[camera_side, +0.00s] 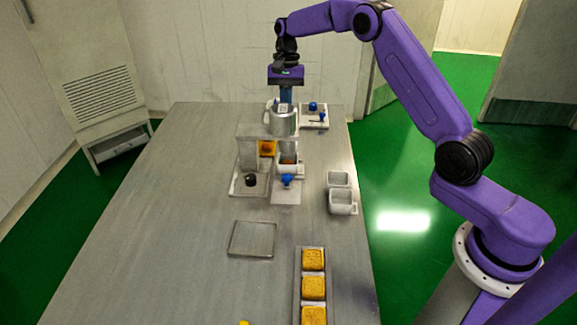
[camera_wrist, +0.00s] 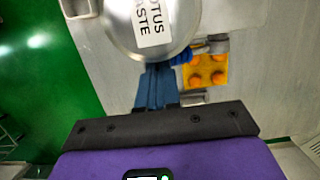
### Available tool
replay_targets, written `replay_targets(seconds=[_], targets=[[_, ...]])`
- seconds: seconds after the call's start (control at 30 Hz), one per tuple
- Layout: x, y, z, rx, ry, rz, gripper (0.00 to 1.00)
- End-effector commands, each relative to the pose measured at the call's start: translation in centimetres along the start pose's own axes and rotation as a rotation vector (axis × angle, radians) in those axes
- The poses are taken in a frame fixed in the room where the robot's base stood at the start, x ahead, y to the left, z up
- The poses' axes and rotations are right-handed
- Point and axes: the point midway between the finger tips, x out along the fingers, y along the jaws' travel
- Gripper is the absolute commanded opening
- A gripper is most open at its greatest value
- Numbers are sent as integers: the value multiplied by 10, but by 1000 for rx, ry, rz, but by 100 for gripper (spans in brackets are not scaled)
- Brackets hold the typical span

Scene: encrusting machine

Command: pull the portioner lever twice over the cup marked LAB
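My gripper (camera_wrist: 157,80) shows two blue fingers side by side with no clear gap. Their tips meet the rim of a round metal hopper labelled "…OTUS …ASTE" (camera_wrist: 148,22); anything between them is hidden. In the side view my gripper (camera_side: 286,97) points down just above and behind the hopper (camera_side: 282,124), on the machine. A blue knob (camera_side: 287,180) is on the machine's front; I cannot tell if it is the portioner lever. White cups (camera_side: 343,203) stand right of the machine, and another (camera_side: 291,166) sits under it. No LAB mark is readable.
A small stand with a blue knob (camera_side: 313,106) is behind, to the right. A dark knob (camera_side: 250,180) sits on the left plate. An empty shallow tray (camera_side: 252,239) and a long tray of yellow cakes (camera_side: 298,278) lie in front. The left table side is clear.

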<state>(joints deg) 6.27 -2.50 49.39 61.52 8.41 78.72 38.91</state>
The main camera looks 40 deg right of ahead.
Motion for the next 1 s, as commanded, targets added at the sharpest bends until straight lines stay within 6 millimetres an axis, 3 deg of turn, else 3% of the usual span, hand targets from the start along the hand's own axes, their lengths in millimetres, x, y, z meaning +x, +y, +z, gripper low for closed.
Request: replay_targets(seconds=[1.0], targets=[[18, 2, -2, -3, -3, -1, 0]])
